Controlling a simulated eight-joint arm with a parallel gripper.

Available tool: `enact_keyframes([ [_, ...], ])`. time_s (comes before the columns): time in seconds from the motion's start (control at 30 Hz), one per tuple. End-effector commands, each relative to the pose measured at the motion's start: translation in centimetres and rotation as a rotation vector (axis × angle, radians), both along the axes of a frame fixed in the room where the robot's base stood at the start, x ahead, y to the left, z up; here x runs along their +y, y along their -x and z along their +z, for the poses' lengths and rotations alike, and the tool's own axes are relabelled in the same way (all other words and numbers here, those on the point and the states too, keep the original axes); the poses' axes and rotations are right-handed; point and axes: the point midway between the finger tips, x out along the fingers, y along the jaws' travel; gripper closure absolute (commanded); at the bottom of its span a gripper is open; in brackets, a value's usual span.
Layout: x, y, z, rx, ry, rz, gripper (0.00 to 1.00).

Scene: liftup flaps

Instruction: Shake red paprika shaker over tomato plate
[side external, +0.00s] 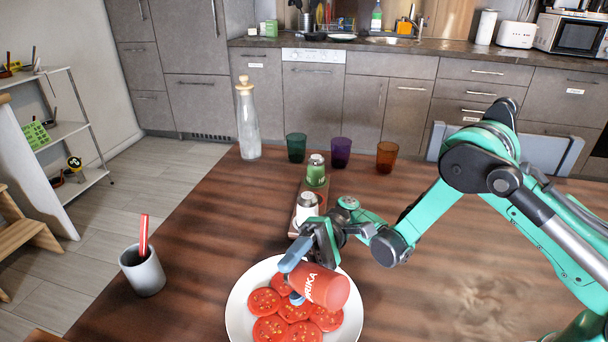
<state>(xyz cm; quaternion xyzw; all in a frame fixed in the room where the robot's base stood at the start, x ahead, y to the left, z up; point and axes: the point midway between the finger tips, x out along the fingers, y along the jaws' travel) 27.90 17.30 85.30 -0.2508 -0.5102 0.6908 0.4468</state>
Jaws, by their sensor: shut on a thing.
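My gripper (293,275) is shut on the red paprika shaker (325,288), which has white lettering on its side. The shaker is tilted far over, near horizontal, above the tomato plate. The white plate (236,312) stands at the front middle of the table and holds several red tomato slices (270,328). The shaker and gripper hide the plate's upper right part. I cannot tell whether any powder is falling.
A wooden rack (294,234) behind the plate holds a green shaker (316,172) and a white shaker (306,208). A glass bottle (248,125) and green (296,148), purple (341,152) and orange (386,157) cups stand farther back. A grey cup (142,272) stands left.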

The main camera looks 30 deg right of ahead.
Motion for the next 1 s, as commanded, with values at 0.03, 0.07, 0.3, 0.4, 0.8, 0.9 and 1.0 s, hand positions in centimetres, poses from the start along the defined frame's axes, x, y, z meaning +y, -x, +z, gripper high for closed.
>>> enact_keyframes([
  [0.03,0.0,0.0,0.0,0.000,0.000,0.000,1.00],
  [0.07,0.0,0.0,0.0,0.000,0.000,0.000,1.00],
  [0.3,0.0,0.0,0.6,-0.216,-0.046,0.000,1.00],
  [0.4,0.0,0.0,0.9,-0.360,-0.077,0.000,1.00],
  [0.8,0.0,0.0,1.0,-0.491,-0.107,0.000,1.00],
  [0.9,0.0,0.1,1.3,-0.508,-0.109,-0.006,1.00],
  [1.0,-0.1,0.3,2.0,-0.571,-0.116,-0.024,1.00],
])
